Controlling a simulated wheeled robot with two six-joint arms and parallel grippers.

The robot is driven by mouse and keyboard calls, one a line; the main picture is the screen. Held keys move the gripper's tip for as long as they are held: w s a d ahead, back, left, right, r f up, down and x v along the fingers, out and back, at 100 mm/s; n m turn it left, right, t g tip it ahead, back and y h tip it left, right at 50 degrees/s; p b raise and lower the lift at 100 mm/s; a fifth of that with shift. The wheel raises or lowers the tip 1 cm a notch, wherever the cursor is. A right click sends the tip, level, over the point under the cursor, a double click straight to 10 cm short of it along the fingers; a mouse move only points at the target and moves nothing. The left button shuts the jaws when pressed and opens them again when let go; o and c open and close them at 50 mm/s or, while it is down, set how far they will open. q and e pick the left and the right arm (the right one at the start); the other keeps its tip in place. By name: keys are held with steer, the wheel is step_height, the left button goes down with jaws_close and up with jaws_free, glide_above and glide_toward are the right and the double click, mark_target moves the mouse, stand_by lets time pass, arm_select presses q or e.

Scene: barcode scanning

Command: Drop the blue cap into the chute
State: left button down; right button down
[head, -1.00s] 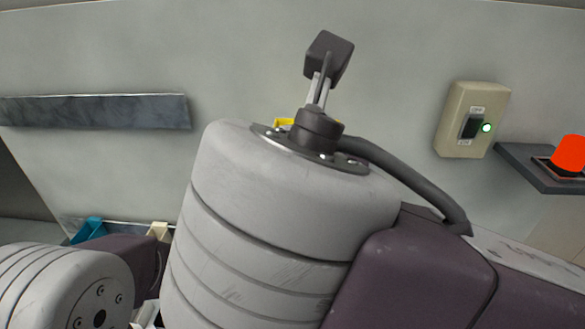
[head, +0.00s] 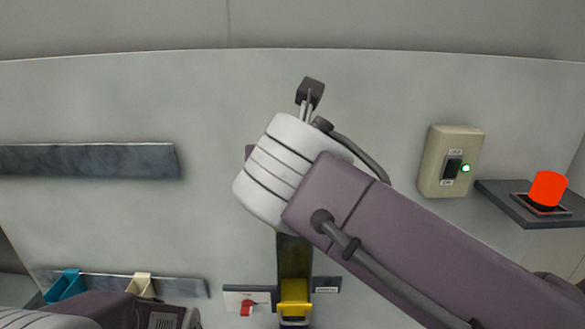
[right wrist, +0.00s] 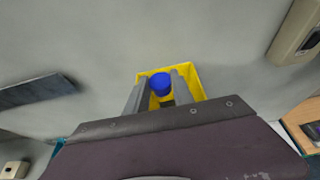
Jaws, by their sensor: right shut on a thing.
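The blue cap (right wrist: 160,86) is in the right wrist view, between the two grey fingers of my right gripper (right wrist: 160,78). The gripper is shut on it. Behind and around the cap in that view is the yellow open-topped mouth of the chute (right wrist: 197,84). I cannot tell whether the cap is inside the rim or above it. In the head view my right wrist hides the cap, the fingers and the mouth; a dark channel (head: 294,255) runs down below the wrist to a yellow part (head: 294,292). My left arm shows at lower left, its fingers out of sight.
A switch box (head: 451,162) with a green light is on the wall at right, near a shelf with a red button (head: 547,188). A grey ledge (head: 85,159) is at left. Teal (head: 65,286) and cream (head: 141,285) holders sit on a lower rail.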

steer(key=shift+w+d, duration=0.4)
steer(key=shift+w, duration=0.3)
steer(key=shift+a, duration=0.15)
steer(key=c, duration=1)
jaws_free()
steer(key=shift+a, duration=0.15)
steer(key=b+v, duration=0.2)
steer(key=v, duration=0.7)
